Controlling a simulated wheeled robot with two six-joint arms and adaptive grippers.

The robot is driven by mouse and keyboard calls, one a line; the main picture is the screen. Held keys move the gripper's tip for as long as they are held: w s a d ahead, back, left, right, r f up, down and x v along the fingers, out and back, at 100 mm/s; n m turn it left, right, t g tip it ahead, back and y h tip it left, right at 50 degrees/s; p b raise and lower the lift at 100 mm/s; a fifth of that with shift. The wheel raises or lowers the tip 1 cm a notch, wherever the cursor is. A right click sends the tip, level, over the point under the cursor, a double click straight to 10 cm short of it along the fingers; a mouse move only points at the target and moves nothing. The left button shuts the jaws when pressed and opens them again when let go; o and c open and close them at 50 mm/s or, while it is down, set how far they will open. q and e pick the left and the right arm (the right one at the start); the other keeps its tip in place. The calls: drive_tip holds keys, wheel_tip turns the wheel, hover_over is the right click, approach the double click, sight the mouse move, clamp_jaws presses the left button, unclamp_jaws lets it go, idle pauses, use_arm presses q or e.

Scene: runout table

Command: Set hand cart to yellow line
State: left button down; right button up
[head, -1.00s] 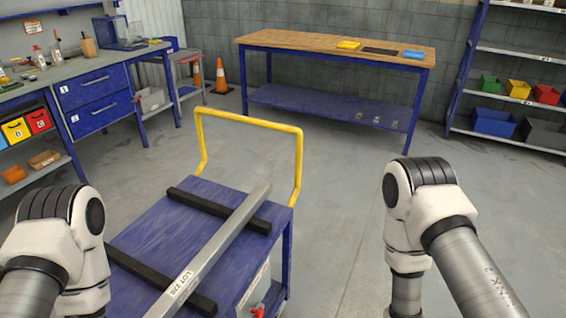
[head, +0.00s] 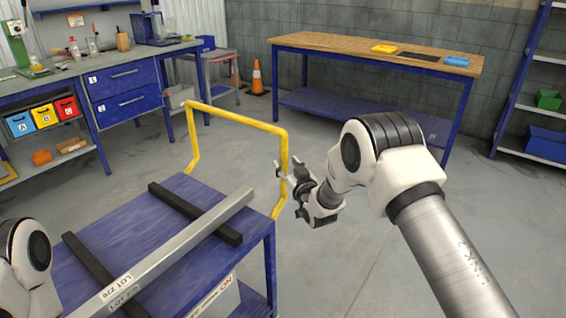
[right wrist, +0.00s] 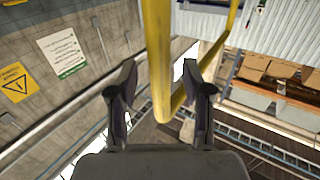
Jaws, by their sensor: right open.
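The blue hand cart (head: 150,226) stands at the lower left of the head view. Its yellow handle (head: 240,121) rises at the far end. A silver bar with a LOT label (head: 165,258) lies across two black strips on the cart's top. My right gripper (head: 286,167) is open at the handle's right upright. In the right wrist view the yellow handle (right wrist: 159,60) runs between the open fingers (right wrist: 159,72); I cannot tell whether they touch it. My left gripper is out of view. I see no yellow line on the floor.
A wood-topped table (head: 330,52) stands at the back. A workbench with blue drawers (head: 124,84) is at the left, with an orange cone (head: 257,78) beyond it. A shelf rack (head: 537,109) is at the right. The grey floor (head: 345,265) right of the cart is clear.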

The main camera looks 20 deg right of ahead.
drive_tip(key=shift+w, duration=0.85)
drive_tip(key=shift+w+a, duration=0.15)
drive_tip(key=shift+w, duration=0.35)
clamp_jaws()
drive_tip(key=shift+s, duration=0.1)
